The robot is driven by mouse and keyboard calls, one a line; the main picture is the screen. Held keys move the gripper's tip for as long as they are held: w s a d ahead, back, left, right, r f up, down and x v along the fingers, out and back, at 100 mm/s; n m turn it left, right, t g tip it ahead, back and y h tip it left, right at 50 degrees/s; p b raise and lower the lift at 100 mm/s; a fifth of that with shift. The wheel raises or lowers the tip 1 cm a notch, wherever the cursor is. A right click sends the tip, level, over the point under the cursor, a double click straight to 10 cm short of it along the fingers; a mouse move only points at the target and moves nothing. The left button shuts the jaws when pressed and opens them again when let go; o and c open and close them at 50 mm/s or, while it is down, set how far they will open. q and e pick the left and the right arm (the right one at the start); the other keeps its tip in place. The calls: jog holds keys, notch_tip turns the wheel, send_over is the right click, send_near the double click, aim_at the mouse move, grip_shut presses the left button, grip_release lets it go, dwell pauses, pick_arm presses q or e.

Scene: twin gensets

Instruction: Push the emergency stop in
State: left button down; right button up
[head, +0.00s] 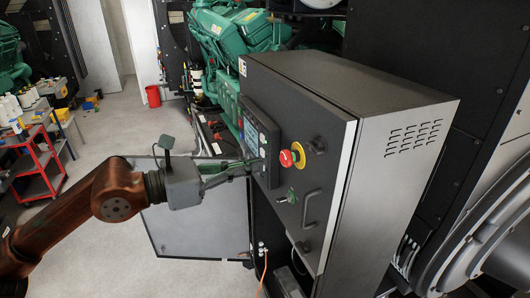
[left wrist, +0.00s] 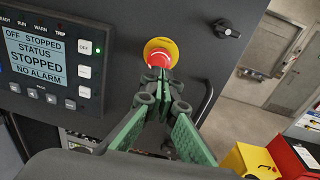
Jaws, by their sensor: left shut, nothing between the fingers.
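The emergency stop is a red mushroom button (head: 286,158) on a yellow ring (head: 300,154), on the front of a dark grey control cabinet (head: 310,125). It also shows in the left wrist view (left wrist: 162,62), with its lower part hidden behind my fingertips. My left gripper (head: 262,166) is shut and empty, pointing at the button. In the head view a small gap shows between fingertips and button. In the left wrist view the fingertips (left wrist: 157,80) overlap the button's lower edge; contact cannot be told there. My right gripper is not in view.
A display panel (left wrist: 40,57) reading STOPPED sits beside the button. A black knob (left wrist: 227,28) and a door handle (head: 310,207) are also on the cabinet front. An open lower door (head: 205,235) hangs below my arm. A red trolley (head: 35,165) stands at left.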

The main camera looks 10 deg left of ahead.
aim_at(282, 159)
pick_arm(q)
jog(key=p+x, duration=0.1)
jog(key=x, duration=0.2)
jog(key=shift+w+d+r+p, duration=0.15)
jog(key=shift+d+p, duration=0.1)
jog(key=shift+p, duration=0.15)
jog(key=shift+w+d+f, duration=0.2)
jog(key=shift+w+d, duration=0.05)
jog(key=shift+w, duration=0.05)
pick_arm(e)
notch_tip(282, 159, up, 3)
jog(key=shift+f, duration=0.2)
pick_arm(q)
jog(key=shift+d, duration=0.15)
jog(key=shift+b+x, duration=0.45)
jog(key=shift+x, duration=0.3)
jog(key=shift+s, duration=0.1)
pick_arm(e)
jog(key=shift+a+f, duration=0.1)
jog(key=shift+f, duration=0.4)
